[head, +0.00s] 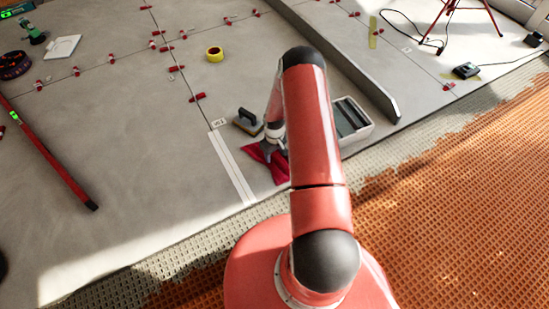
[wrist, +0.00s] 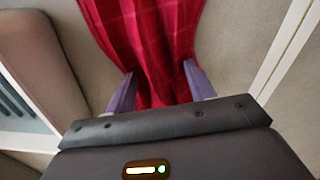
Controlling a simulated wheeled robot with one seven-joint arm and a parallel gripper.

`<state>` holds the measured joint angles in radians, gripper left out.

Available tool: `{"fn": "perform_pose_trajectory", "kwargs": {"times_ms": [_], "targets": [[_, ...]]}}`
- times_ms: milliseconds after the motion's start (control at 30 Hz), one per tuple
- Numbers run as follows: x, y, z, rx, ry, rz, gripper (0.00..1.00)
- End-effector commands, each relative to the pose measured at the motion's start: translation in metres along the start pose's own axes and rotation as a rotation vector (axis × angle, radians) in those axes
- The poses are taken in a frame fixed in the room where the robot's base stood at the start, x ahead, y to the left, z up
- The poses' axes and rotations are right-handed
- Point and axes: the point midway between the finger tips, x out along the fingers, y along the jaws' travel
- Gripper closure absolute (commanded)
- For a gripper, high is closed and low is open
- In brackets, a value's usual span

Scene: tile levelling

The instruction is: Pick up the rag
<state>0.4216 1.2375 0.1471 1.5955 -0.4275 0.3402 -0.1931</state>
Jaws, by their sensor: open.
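The rag (head: 278,167) is a crumpled red cloth lying on the grey tiles, partly hidden behind my arm in the head view. In the wrist view the rag (wrist: 150,50) fills the upper middle, with folds running toward my gripper. My gripper (wrist: 158,88) is open, with one purple finger on each side of a bunched part of the rag. I cannot tell whether the fingers touch the cloth. In the head view my gripper (head: 270,146) is low over the rag and mostly hidden by the arm.
A float with a black handle (head: 247,120) sits just behind the rag. A grey-white tray (head: 352,122) stands to its right. White strips (head: 232,168) lie to its left. A long grey bar (head: 345,65) lies behind the tray. A red level (head: 50,155) lies far left. Tiles between are clear.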

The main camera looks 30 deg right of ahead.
Motion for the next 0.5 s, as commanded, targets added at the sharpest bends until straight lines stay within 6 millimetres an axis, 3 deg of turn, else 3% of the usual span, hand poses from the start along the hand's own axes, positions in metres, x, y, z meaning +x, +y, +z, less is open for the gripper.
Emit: {"fn": "perform_pose_trajectory", "kwargs": {"times_ms": [133, 500], "targets": [[-0.0005, 0.0, -0.0001, 0.0, 0.0, 0.0, 0.47], [-0.0006, -0.0001, 0.0, 0.0, 0.0, 0.0, 0.95]]}}
